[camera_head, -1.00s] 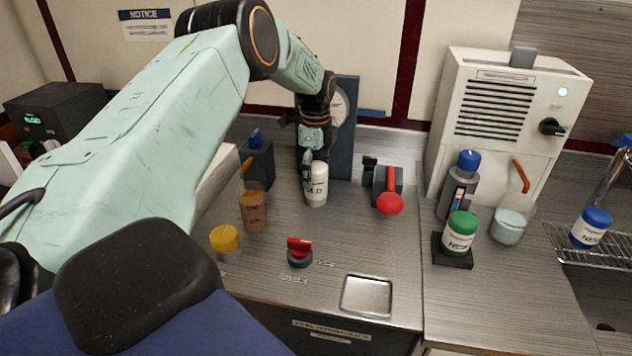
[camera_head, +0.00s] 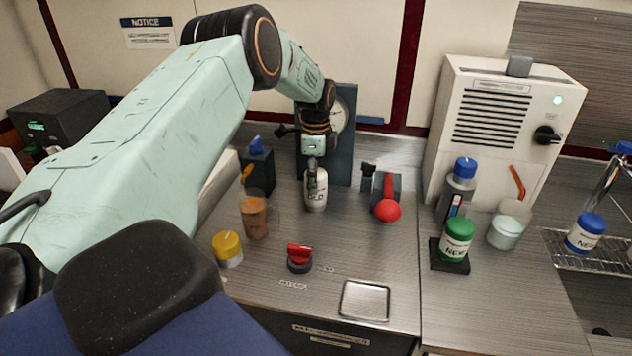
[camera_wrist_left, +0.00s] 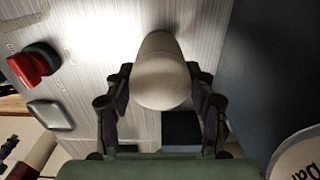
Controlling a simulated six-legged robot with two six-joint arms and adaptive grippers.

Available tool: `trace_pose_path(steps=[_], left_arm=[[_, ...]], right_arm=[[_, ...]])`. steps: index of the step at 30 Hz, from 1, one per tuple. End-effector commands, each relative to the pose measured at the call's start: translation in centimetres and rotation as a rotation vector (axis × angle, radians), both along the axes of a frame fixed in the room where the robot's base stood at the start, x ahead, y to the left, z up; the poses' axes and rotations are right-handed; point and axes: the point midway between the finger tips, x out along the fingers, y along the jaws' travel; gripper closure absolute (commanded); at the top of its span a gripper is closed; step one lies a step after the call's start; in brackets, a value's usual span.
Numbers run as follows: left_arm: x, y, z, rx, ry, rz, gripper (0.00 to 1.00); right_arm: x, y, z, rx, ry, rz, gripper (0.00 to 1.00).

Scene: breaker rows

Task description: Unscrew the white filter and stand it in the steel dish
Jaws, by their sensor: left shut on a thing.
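My right gripper is not in view.
A red-handled valve (camera_head: 387,205) stands right of the filter. A red switch (camera_head: 299,258), yellow-capped jar (camera_head: 228,249) and brown cup (camera_head: 254,218) stand front-left. A green NEW canister (camera_head: 457,240) stands right. Bare counter lies between filter and dish.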

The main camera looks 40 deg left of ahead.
Motion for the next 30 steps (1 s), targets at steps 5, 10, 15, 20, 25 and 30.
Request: trace_pose_path(steps=[5, 10, 15, 20, 25, 30], left_arm=[[-0.2, 0.0, 0.1, -0.001, 0.007, 0.215, 0.72], [-0.2, 0.0, 0.1, -0.001, 0.006, 0.419, 0.73], [-0.2, 0.0, 0.0, -0.001, 0.007, 0.622, 0.73], [-0.2, -0.1, 0.0, -0.002, 0.006, 0.813, 0.73], [-0.3, 0.0, 0.0, -0.001, 0.006, 1.015, 0.73], [-0.3, -0.1, -0.1, -0.001, 0.007, 1.196, 0.73]], right_arm=[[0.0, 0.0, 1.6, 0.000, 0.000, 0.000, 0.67], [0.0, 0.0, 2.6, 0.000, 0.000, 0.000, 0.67], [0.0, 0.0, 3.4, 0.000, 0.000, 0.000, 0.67], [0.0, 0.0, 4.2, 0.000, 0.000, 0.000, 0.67], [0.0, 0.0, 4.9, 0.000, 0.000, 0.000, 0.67], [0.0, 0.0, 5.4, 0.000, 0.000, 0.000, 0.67]])
